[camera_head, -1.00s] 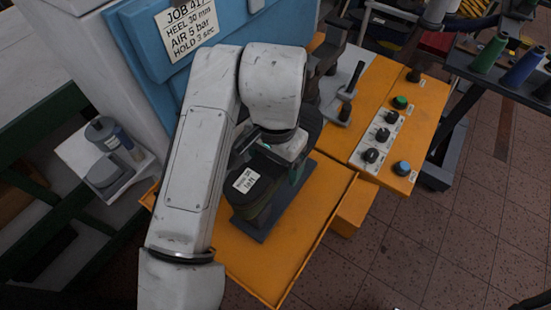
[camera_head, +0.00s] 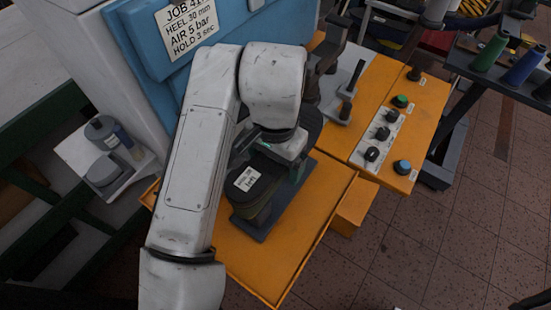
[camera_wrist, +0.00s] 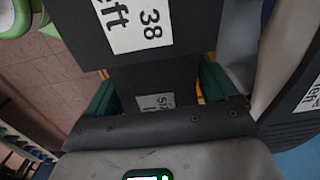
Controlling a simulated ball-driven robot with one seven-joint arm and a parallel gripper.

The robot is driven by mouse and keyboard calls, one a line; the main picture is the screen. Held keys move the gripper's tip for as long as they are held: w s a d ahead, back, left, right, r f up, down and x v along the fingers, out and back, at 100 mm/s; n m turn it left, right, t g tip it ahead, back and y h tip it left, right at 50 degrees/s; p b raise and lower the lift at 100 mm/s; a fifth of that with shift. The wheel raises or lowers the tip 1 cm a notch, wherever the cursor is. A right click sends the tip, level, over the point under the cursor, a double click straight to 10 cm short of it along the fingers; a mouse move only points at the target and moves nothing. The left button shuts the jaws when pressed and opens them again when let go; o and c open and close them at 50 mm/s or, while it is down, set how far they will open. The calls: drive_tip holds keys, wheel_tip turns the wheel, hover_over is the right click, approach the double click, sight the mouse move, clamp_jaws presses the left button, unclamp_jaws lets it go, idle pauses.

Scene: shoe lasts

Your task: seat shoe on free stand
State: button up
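A dark shoe-shaped piece (camera_head: 262,192) with a white "size 38 left" label lies on a dark flat base (camera_head: 290,200) on the orange table. My gripper (camera_head: 290,150) is low beside its far end, partly hidden by my arm. In the wrist view, my gripper's green fingers (camera_wrist: 158,92) stand apart on either side of a dark labelled block (camera_wrist: 155,78). Whether they press on it is unclear. A dark piece labelled "38 left" (camera_wrist: 190,22) is above it. Another dark piece with a label ending in "left" (camera_wrist: 300,110) and a pale curved part is at right.
The orange table (camera_head: 320,215) has bare room at its front and right. A control panel with knobs (camera_head: 385,130) and a grey lever (camera_head: 350,92) stand at right. The blue machine front (camera_head: 150,60) is behind. A small side shelf (camera_head: 140,165) holds grey containers at left.

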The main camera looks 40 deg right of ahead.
drive_tip(key=shift+o, duration=1)
wheel_tip(320, 180, up, 11)
drive_tip(key=shift+f+p, duration=0.1)
drive_tip(key=shift+p, duration=0.2)
drive_tip(key=shift+s, duration=0.1)
